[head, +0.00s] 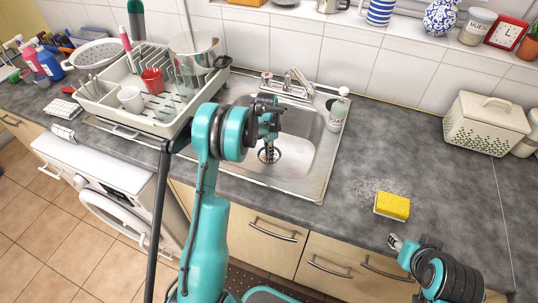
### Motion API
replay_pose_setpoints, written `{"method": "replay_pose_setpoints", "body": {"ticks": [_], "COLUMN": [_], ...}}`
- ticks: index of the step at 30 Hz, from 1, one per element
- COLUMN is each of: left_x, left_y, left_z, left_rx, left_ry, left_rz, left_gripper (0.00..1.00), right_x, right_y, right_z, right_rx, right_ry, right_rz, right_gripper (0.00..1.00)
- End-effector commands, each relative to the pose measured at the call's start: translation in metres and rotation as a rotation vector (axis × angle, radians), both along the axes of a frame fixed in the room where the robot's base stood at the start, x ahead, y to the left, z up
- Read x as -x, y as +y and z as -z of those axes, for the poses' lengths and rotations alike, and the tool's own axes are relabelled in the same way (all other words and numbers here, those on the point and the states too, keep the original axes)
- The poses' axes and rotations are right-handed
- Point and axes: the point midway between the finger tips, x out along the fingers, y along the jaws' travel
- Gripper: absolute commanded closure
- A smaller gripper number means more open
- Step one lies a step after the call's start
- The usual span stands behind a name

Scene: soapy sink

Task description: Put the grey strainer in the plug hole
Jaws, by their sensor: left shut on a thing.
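The sink (306,128) is a steel basin set in the dark worktop. My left gripper (268,149) reaches down into the basin and is shut on the strainer (272,157), a small round grey piece at its fingertips. The strainer is low in the basin; I cannot tell whether it touches the bottom. The plug hole is not visible, hidden by the gripper, the strainer or the white foam (293,150) on the basin floor. My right gripper (393,241) is over the front of the worktop, below the sponge, and its fingers are too small to read.
A tap (295,85) stands behind the basin, with a soap bottle (338,110) at its right rim. A loaded dish rack (165,128) stands left. A yellow sponge (392,206) lies on the worktop right of the sink. A white bin (485,125) stands far right. The middle right worktop is clear.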

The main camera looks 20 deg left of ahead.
Motion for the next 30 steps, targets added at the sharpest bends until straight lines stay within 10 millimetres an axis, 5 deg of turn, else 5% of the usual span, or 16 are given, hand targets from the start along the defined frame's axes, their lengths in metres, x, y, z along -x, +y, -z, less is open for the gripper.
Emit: {"method": "replay_pose_setpoints", "body": {"ticks": [13, 14, 16, 26, 30], "left_x": [0.0, 0.0, 0.0, 0.0, 0.001], "left_y": [0.0, 0.0, 0.0, 0.0, 0.0], "left_z": [0.014, 0.014, 0.013, 0.011, -0.006], "left_rx": [0.0, 0.0, 0.0, 0.0, 0.0], "left_ry": [0.0, 0.0, 0.0, 0.0, 0.0], "left_rz": [0.0, 0.0, 0.0, 0.0, 0.0], "left_gripper": [1.0, 0.82, 0.67, 0.67, 0.67], "right_x": [0.0, 0.0, 0.0, 0.0, 0.0], "right_y": [0.0, 0.0, 0.0, 0.0, 0.0], "right_z": [0.007, 0.007, 0.006, 0.004, -0.003], "right_rx": [0.0, 0.0, 0.0, 0.0, 0.0], "right_ry": [0.0, 0.0, 0.0, 0.0, 0.0], "right_rz": [0.0, 0.0, 0.0, 0.0, 0.0], "right_gripper": [0.6, 0.6, 0.6, 0.6, 0.6]}}
